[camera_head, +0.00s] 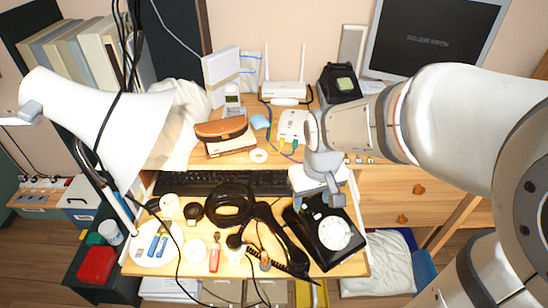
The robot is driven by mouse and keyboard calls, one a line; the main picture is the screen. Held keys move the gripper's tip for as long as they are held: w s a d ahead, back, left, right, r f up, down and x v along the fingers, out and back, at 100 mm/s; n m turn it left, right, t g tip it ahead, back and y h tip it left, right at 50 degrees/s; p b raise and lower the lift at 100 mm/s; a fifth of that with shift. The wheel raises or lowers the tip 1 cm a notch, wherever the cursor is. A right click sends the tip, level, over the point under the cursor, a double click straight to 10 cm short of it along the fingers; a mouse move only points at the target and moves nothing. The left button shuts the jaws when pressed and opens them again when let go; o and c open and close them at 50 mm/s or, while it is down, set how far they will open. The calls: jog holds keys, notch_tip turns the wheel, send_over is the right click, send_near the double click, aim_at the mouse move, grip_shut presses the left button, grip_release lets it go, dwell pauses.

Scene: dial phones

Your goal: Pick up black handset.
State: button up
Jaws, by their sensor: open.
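A black handset (281,235) lies off its cradle on the light wooden desk, left of the black dial phone (347,255). Its coiled cord lies by its lower side among thin cables. The phone has a white round dial and sits tilted at the desk's right front. My gripper (318,201) is open over the upper part of the phone, up and right of the handset, with nothing seen between its fingers. It hides part of the phone's top. Whether the fingers touch the phone is unclear.
A black ring-shaped item (232,219) lies close left of the handset. A dark keyboard (220,183) lies behind. A white lamp (100,125) hangs at left, with cables crossing the desk. A white plate (145,258) with blue items sits front left. A white router (284,89) stands on the raised shelf.

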aim_at(279, 231)
jog(key=w+a+f+n+b, duration=0.1)
jog(key=a+f, duration=0.1)
jog(key=f, duration=0.2)
jog(key=w+a+f+n+b, duration=0.1)
jog(key=w+a+f, duration=0.1)
jog(key=f, duration=0.3)
jog(key=w+a+f+g+b, duration=0.1)
jog(key=a+f+b, duration=0.1)
jog(key=f, duration=0.3)
jog(key=shift+w+a+f+n, duration=0.1)
jog(key=shift+w+a+n, duration=0.1)
jog(key=shift+a+n, duration=0.3)
notch_tip(279, 231, down, 8)
jog(key=shift+w+f+b, duration=0.1)
jog(key=shift+w+b, duration=0.05)
jog(key=shift+b, duration=0.75)
jog(key=shift+c, duration=0.5)
grip_shut()
